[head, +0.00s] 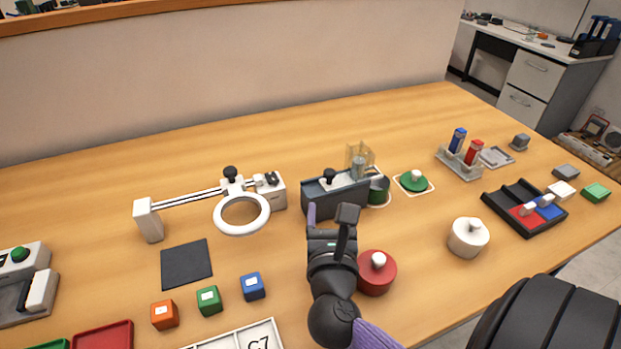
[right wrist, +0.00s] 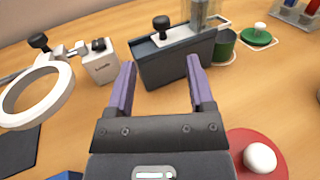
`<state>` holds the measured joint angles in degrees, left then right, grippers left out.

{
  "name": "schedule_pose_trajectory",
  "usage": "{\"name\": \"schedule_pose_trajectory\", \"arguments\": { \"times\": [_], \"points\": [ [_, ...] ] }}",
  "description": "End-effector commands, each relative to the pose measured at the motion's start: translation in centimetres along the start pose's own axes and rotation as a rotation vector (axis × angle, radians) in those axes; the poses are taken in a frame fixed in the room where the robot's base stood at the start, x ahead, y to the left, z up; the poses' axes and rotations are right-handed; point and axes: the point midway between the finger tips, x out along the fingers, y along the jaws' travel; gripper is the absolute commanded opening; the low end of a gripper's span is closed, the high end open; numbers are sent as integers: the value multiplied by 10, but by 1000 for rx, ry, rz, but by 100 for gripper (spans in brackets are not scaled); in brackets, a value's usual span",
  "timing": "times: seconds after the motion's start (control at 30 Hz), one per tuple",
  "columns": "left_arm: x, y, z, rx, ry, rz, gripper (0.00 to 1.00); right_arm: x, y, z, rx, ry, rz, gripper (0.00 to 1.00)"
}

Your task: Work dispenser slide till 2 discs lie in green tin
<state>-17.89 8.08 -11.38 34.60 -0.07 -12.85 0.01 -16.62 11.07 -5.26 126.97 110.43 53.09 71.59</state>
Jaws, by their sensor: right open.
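The dispenser (head: 336,196) is a dark grey box with a clear upright tube at its right end; it also shows in the right wrist view (right wrist: 178,62). Its slide has a black knob (head: 328,176) on top, left of the tube. The green tin (head: 379,190) stands at the dispenser's right end, partly hidden; it shows in the right wrist view (right wrist: 224,46). I cannot see inside it. Its green lid (head: 414,184) with a white knob lies to the right. My right gripper (head: 330,212) is open and empty, in front of the dispenser. My left gripper does not show.
A white ring magnifier (head: 241,214) stands left of the dispenser. A red round tin with a white knob (head: 376,275) is right beside my right arm. A white pot (head: 468,238) and a dark tray (head: 522,212) are further right. Orange, green and blue cubes (head: 209,300) lie front left.

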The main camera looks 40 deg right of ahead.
Motion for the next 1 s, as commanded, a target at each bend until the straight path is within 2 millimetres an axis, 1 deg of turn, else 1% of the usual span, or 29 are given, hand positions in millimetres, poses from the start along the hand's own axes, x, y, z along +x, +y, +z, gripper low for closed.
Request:
{"name": "schedule_pose_trajectory", "arguments": {
  "times": [0.2,0.3,0.4,0.53,0.77,0.8,0.87,0.9,0.97,1.0],
  "points": [
    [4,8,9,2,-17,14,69,50,1,2,-3,-8,1,68],
    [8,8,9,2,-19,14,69,70,1,2,-5,-8,1,68],
    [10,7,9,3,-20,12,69,83,2,2,-5,-7,4,68],
    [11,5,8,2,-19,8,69,91,2,2,-4,-6,4,68],
    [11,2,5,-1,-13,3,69,92,2,3,-4,-6,4,68],
    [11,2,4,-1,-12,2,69,92,2,3,-4,-6,4,64],
    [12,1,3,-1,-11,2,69,92,2,3,-5,-6,4,51],
    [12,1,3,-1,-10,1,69,92,2,3,-5,-6,4,43],
    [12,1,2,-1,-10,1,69,92,2,3,-5,-6,4,30],
    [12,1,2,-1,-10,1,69,92,2,3,-5,-6,4,22]
  ]
}}
